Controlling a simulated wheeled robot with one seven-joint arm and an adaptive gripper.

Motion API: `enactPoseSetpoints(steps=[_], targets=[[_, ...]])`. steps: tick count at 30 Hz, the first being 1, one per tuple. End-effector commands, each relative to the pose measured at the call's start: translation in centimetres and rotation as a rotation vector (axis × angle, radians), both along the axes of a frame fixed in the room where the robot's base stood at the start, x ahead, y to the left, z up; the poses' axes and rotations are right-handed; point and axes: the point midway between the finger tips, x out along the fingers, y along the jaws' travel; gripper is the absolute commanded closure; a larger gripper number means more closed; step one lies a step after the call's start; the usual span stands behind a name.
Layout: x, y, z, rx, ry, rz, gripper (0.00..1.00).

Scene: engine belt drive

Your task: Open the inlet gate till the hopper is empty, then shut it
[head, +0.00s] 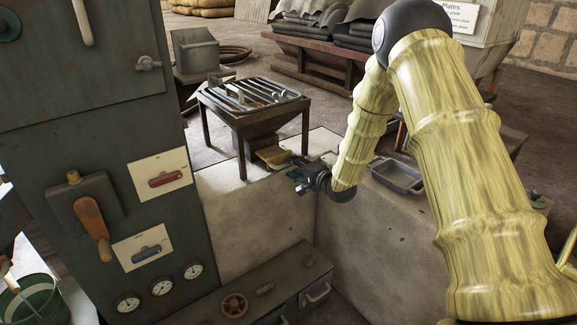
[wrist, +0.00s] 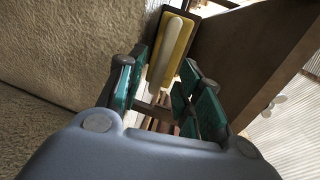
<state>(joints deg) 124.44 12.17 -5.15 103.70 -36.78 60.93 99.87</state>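The hopper (head: 258,123) is a dark box on legs with a barred grate (head: 250,95) on top; how full it is cannot be seen. The inlet gate (head: 273,156) is a yellow plate low on the hopper's front right. In the wrist view the yellow gate (wrist: 183,45) shows with a pale rod-like handle (wrist: 168,52) along it. My gripper (head: 296,171) is just right of the gate. Its green-padded fingers (wrist: 163,72) are apart in the wrist view, one each side of the handle's near end, with gaps showing; I see no grip on it.
A dark cabinet (head: 90,130) with an orange lever (head: 92,222), two switches and several gauges stands at left. A metal tray (head: 398,174) lies on the pale block right of my gripper. A low box with a handwheel (head: 234,304) is in front.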

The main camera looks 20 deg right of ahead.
Motion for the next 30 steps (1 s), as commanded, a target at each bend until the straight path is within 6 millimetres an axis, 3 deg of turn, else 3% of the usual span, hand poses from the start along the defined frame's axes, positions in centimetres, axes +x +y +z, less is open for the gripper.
enactPoseSetpoints(steps=[9,20,21,27,30], targets=[[3.2,1.2,-0.7,-0.001,0.0,0.001,0.65],[3.5,1.4,-0.8,0.0,0.001,0.0,0.65],[3.5,1.3,-0.8,0.0,0.001,0.0,0.66],[3.5,1.3,-0.8,0.0,0.0,0.0,1.0],[3.5,1.3,-0.8,0.0,0.0,0.0,1.0]])
